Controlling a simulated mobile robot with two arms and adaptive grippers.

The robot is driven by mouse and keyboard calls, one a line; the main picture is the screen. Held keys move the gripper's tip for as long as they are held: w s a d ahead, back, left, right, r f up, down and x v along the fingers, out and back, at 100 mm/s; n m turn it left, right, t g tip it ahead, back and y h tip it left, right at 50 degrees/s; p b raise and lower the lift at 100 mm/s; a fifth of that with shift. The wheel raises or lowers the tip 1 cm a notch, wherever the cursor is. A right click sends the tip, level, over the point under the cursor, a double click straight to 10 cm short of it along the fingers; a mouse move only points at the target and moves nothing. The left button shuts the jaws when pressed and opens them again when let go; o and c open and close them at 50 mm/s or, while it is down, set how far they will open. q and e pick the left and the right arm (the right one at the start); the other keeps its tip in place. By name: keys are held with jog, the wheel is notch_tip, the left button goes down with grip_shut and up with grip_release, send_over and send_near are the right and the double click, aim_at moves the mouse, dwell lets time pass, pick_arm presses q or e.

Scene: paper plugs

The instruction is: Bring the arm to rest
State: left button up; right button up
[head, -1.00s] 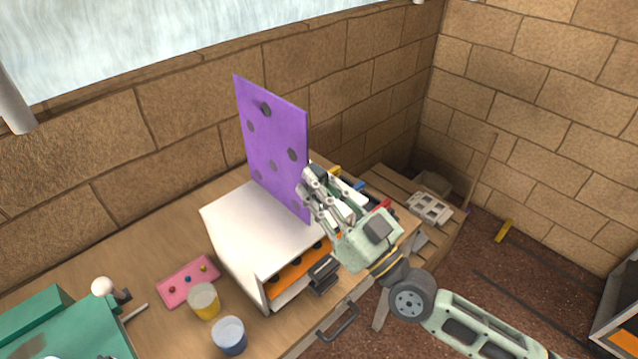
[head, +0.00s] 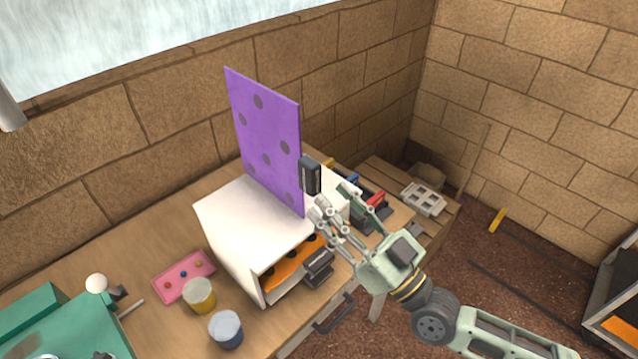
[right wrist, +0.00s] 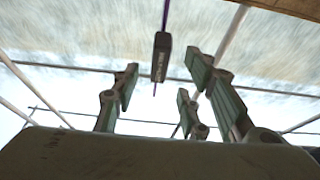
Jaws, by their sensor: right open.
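My right gripper (head: 330,206) is open and empty in the head view, in front of the purple board and over the right front part of the white box. In the right wrist view its fingers (right wrist: 170,90) stand spread apart. Beyond them a small dark block (right wrist: 162,55) shows between the fingers, apart from them. In the head view this black block (head: 310,175) sits at the right edge of the upright purple board with dark spots (head: 262,135). My left gripper is not in view.
The white box (head: 235,225) stands on the wooden workbench (head: 100,250), with an orange piece (head: 290,268) inside. A pink board (head: 184,276), a yellow cup (head: 199,294) and a blue-grey cup (head: 226,329) are to its left. Colored tools (head: 370,200) lie behind my gripper.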

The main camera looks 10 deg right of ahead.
jog(key=v, duration=0.5)
jog(key=w+d+f+m+g+h, duration=0.15)
jog(key=d+f+h, duration=0.3)
jog(key=f, duration=1.25)
jog(key=w+d+f+g+h, duration=0.25)
jog(key=d+f+h, duration=0.2)
jog(key=f, duration=1.25)
jog(key=s+d+f+m+g+h, duration=0.1)
jog(key=s+d+f+g, duration=0.1)
jog(key=s+f, duration=0.45)
jog(key=s+d+f+m+g+h, duration=0.1)
jog(key=s+d+f+g, duration=0.15)
jog(key=f, duration=0.65)
jog(key=s+a+f+g, duration=0.1)
jog(key=s+f+g, duration=0.2)
jog(key=s, duration=0.7)
jog(key=s+a+f+m+g+h, duration=0.1)
jog(key=s+f+g, duration=0.1)
jog(key=s+f, duration=0.6)
jog(key=s+a+f+g+h, duration=0.1)
jog(key=s+f+g, duration=0.2)
jog(key=s, duration=0.9)
notch_tip(320, 180, down, 2)
jog(key=shift+f+g+b, duration=0.2)
jog(key=shift+g+b, duration=0.15)
jog(key=shift+b, duration=0.05)
jog(key=shift+s, duration=0.15)
